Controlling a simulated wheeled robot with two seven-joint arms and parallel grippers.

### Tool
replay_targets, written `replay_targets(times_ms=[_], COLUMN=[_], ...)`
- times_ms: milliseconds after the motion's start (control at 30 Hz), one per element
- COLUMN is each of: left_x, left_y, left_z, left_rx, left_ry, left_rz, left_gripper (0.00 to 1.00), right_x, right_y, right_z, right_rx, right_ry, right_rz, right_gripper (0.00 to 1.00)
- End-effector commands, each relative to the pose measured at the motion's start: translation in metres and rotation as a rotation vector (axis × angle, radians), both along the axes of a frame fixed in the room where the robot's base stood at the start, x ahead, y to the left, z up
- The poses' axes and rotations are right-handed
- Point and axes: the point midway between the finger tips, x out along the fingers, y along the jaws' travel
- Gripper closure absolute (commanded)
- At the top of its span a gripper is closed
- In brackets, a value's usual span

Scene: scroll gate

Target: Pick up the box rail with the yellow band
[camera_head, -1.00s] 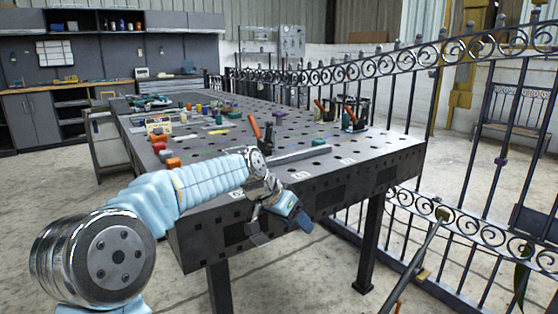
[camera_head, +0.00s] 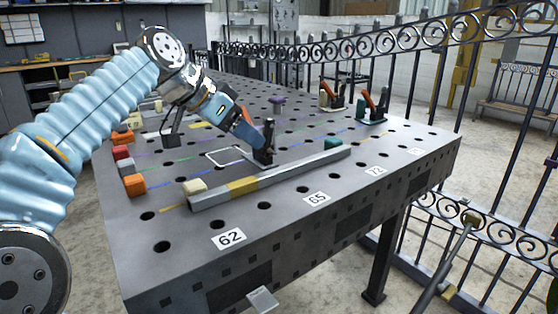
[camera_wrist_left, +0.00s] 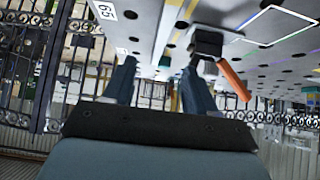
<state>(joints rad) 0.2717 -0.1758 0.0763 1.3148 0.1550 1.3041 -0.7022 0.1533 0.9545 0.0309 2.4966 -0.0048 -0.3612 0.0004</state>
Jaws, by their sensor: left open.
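The box rail (camera_head: 290,172) is a long grey square tube lying along the front part of the dark perforated table. Its yellow band (camera_head: 243,187) is near its left end. My left gripper (camera_head: 212,140) is open and empty above the table, behind the rail and apart from it. One blue finger points down close to a black clamp (camera_head: 265,145); I cannot tell whether they touch. In the left wrist view the two fingers (camera_wrist_left: 160,75) are spread with nothing held between them. My right gripper is not in view.
A pale block (camera_head: 195,187) lies beside the rail's left end, with orange and red blocks (camera_head: 134,184) farther left. A green block (camera_head: 333,144) is by its right end. Orange-handled clamps (camera_head: 375,105) stand behind. A scroll-topped metal fence (camera_head: 410,45) runs along the right.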

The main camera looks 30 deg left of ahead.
Motion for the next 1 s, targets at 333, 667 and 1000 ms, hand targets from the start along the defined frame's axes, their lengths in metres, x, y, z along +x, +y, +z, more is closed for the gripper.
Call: replay_targets(times_ms=[333,667,1000], left_x=[0.036,0.059,0.084], left_y=[-0.015,-0.024,-0.032], left_z=[-0.041,-0.069,-0.104], left_rx=[-0.001,-0.001,-0.001], left_ry=[0.004,0.001,-0.001], left_rz=[-0.001,0.000,0.001], left_gripper=[0.44,0.44,0.44], right_x=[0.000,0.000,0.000], right_y=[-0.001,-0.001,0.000], right_z=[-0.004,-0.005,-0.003], right_rx=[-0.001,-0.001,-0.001], right_ry=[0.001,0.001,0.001], right_rz=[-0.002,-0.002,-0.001], right_gripper=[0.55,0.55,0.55])
